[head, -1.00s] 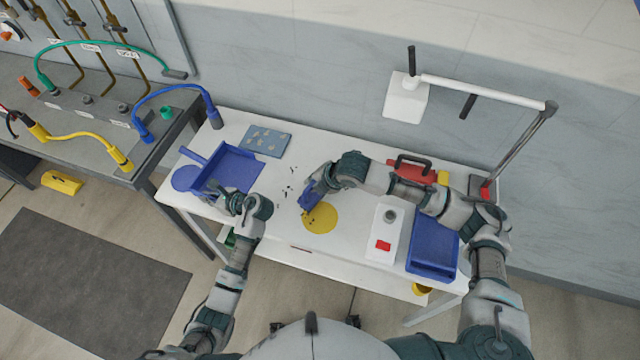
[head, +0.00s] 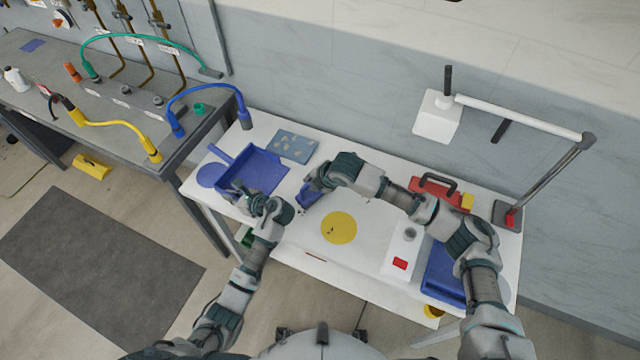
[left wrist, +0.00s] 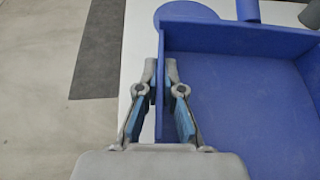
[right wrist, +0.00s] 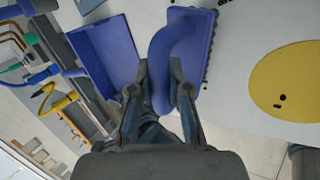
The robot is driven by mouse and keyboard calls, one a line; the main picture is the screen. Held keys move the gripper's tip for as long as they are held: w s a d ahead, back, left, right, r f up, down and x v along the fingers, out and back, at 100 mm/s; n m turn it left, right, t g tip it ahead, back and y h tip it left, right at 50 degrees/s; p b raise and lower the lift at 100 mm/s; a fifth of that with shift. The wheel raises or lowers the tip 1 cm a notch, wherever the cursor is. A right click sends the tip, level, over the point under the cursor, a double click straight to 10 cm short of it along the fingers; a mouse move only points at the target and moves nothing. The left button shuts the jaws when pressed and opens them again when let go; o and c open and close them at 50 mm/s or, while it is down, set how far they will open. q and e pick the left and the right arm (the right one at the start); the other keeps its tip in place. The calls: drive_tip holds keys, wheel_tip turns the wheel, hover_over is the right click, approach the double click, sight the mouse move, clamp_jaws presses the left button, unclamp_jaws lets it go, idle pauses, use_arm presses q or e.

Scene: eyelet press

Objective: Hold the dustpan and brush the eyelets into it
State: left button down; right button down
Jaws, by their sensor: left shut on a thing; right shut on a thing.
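The blue dustpan (head: 262,172) lies on the left part of the white table, its open side toward the right. My left gripper (left wrist: 160,90) is shut on the dustpan's side wall. My right gripper (right wrist: 160,95) is shut on the blue brush (right wrist: 185,50), by its curved handle. In the head view the brush (head: 307,194) is just right of the dustpan, apart from it. A few small dark eyelets (right wrist: 280,101) lie on the yellow disc (head: 339,228). I cannot make out eyelets inside the pan or under the brush.
A blue-grey card with pale pieces (head: 292,146) lies behind the dustpan. A white box with a red button (head: 401,250), a blue tray (head: 440,275) and a red case (head: 435,188) stand at the right. The grey bench (head: 100,105) is at the left.

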drive_tip(key=shift+w+a, duration=0.65)
drive_tip(key=shift+a, duration=0.6)
drive_tip(key=shift+w+a, duration=0.7)
drive_tip(key=shift+a, duration=0.55)
drive_tip(key=shift+w+a, duration=0.65)
drive_tip(key=shift+a, duration=0.6)
drive_tip(key=shift+w+a+r, duration=0.1)
drive_tip(key=shift+w+a, duration=0.2)
drive_tip(key=shift+a, duration=0.3)
drive_tip(key=shift+w+a+r, duration=0.1)
drive_tip(key=shift+w+a, duration=0.25)
drive_tip(key=shift+a, duration=0.3)
drive_tip(key=shift+w+a+r, duration=0.1)
drive_tip(key=shift+w+a, duration=0.2)
drive_tip(key=shift+a, duration=0.3)
wheel_tip(320, 180, up, 6)
drive_tip(key=shift+d, duration=0.1)
drive_tip(key=s+d+f, duration=0.1)
drive_tip(key=s+d, duration=0.3)
drive_tip(key=d, duration=1.2)
drive_tip(key=s+d+f, duration=0.1)
drive_tip(key=s+d, duration=0.2)
drive_tip(key=d, duration=1.2)
drive_tip(key=shift+f, duration=2.35)
